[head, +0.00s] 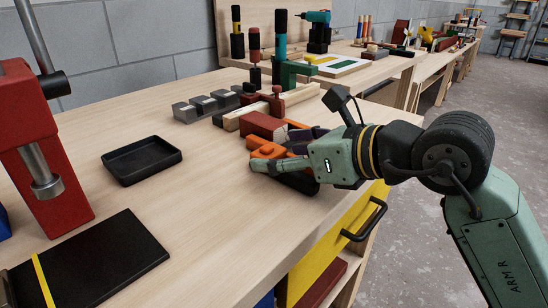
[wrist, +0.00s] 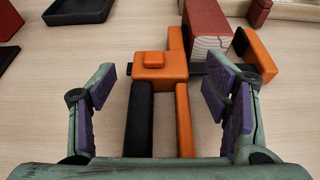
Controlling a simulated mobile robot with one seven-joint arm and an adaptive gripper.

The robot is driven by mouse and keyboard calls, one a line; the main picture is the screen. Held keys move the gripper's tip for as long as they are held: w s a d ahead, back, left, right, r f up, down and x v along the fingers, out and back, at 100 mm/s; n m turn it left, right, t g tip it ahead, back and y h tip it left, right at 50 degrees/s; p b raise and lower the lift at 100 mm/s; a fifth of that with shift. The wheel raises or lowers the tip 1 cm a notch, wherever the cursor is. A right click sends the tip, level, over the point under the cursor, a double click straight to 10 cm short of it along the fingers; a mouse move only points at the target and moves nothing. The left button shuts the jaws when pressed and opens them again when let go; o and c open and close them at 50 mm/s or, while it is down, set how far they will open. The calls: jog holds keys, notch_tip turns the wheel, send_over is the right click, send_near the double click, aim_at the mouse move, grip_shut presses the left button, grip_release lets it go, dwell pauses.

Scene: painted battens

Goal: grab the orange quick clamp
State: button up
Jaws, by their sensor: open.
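The orange quick clamp (wrist: 160,68) lies on the workbench, its orange body near the middle of the wrist view. A black grip and an orange lever run from the body toward my gripper. Another orange piece with black parts sits right of a red block; I cannot tell how it joins the clamp. My gripper (wrist: 163,88) is open, one purple-padded finger on each side of the clamp's body and grip, with gaps on both sides. In the head view the clamp (head: 262,147) shows at the bench's right edge, partly hidden by my gripper (head: 283,158).
A red block (wrist: 208,35) with a pale end lies just beyond the clamp. Pale battens (head: 250,120) and grey metal blocks (head: 203,103) lie behind. A black tray (head: 142,160) stands left, with free bench between. The yellow drawer (head: 330,245) has a protruding black handle (head: 366,220).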

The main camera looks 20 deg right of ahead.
jog(key=shift+w+a+f, duration=0.1)
jog(key=shift+w+a, duration=0.1)
jog(key=shift+w, duration=0.05)
jog(key=shift+c, duration=0.4)
jog(key=c, duration=1.5)
